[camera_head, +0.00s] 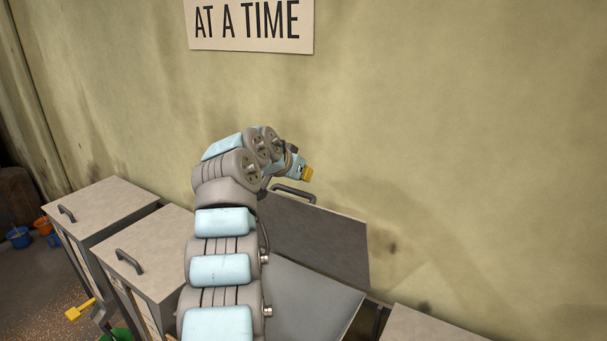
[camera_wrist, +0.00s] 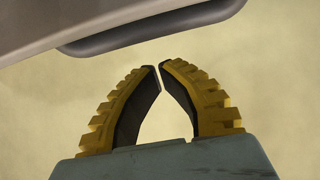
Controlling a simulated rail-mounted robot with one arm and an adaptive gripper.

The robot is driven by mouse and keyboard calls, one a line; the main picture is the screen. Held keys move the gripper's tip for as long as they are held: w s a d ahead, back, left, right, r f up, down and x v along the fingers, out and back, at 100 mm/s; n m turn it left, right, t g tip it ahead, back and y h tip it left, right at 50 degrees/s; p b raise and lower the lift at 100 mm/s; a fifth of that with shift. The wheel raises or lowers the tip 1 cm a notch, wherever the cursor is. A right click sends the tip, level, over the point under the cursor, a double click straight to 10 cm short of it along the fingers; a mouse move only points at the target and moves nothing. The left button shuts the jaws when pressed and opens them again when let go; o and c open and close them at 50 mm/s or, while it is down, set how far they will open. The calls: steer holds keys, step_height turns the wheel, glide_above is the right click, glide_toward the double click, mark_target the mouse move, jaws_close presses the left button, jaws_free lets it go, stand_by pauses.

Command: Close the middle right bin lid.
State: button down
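The bin lid (camera_head: 318,240) right of my arm stands raised, leaning back near the wall, with a dark handle (camera_head: 293,193) at its upper edge. Below it the bin's grey inner surface (camera_head: 312,300) shows, partly hidden by my arm. My gripper (camera_head: 310,174) has yellow fingers and is just above the lid's upper edge, near the handle. In the wrist view my gripper (camera_wrist: 160,67) has its fingertips almost meeting, with nothing between them. The lid's edge (camera_wrist: 50,30) and its handle (camera_wrist: 150,30) cross the top of that view, beyond the fingertips. Contact cannot be told.
Two bins with shut lids, the far left one (camera_head: 100,207) and the one beside my arm (camera_head: 155,250), stand at left. Another bin top (camera_head: 430,326) shows at lower right. The stained wall (camera_head: 450,130) is close behind. Small buckets (camera_head: 20,238) sit on the floor at far left.

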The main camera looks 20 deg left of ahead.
mark_target(296, 190)
steer(key=shift+s+a+f+p, duration=0.15)
steer(key=shift+s+f+p, duration=0.2)
steer(key=shift+s, duration=0.3)
steer(key=shift+s+f, duration=0.15)
steer(key=shift+s+f, duration=0.1)
stand_by(0.4)
steer(key=shift+s+f+b, duration=0.2)
steer(key=shift+s+b, duration=0.1)
steer(key=shift+b, duration=0.2)
steer(key=shift+s+a+r+t, duration=0.15)
steer(key=shift+s+t, duration=0.1)
steer(key=shift+t, duration=0.05)
